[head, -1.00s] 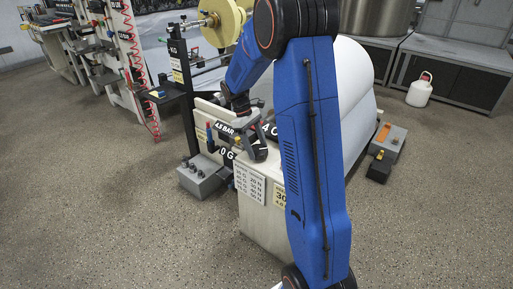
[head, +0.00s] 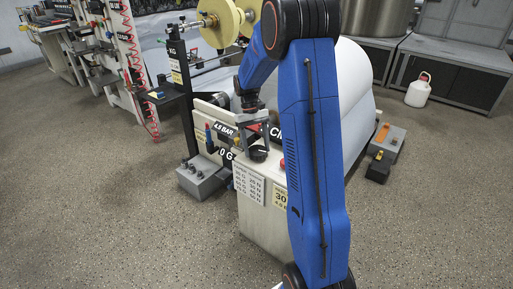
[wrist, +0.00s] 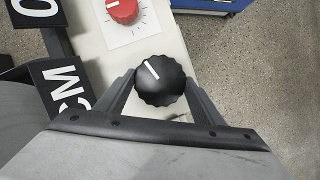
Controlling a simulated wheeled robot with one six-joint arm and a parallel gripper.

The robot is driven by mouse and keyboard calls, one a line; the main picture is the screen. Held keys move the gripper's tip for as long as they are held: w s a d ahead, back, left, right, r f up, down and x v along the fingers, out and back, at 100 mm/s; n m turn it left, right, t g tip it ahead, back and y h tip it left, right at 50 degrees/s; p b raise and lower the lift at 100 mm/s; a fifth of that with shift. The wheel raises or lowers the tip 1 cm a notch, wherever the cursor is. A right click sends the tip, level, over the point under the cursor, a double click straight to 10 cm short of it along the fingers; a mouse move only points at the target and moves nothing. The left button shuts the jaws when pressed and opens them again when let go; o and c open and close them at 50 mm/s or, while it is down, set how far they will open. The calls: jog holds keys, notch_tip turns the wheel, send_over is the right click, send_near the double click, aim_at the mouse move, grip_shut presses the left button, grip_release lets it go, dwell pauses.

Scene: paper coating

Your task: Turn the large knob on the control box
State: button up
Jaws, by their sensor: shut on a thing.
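The large black knob (wrist: 160,82) with a white pointer line sits on the pale top of the control box (wrist: 150,48). In the wrist view its pointer aims to the upper left. My gripper (wrist: 160,86) has one finger on each side of the knob and is shut on it. In the head view my gripper (head: 258,150) reaches down onto the box top, around the black knob (head: 257,154). The control box (head: 262,222) also shows there, with its right part hidden behind my arm.
A smaller red knob (wrist: 122,10) sits on a white dial plate beyond the black knob. Black signs (wrist: 62,88) with white letters stand to the left. A grey box (head: 203,178) with small knobs stands left of the control box. Floor in front is clear.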

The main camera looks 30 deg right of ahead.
dwell(0.3)
jog(key=o, duration=1)
jog(key=shift+o, duration=0.2)
jog(key=a+v, duration=0.1)
jog(key=v, duration=1.6)
jog(key=shift+d+r, duration=0.25)
jog(key=shift+d, duration=0.25)
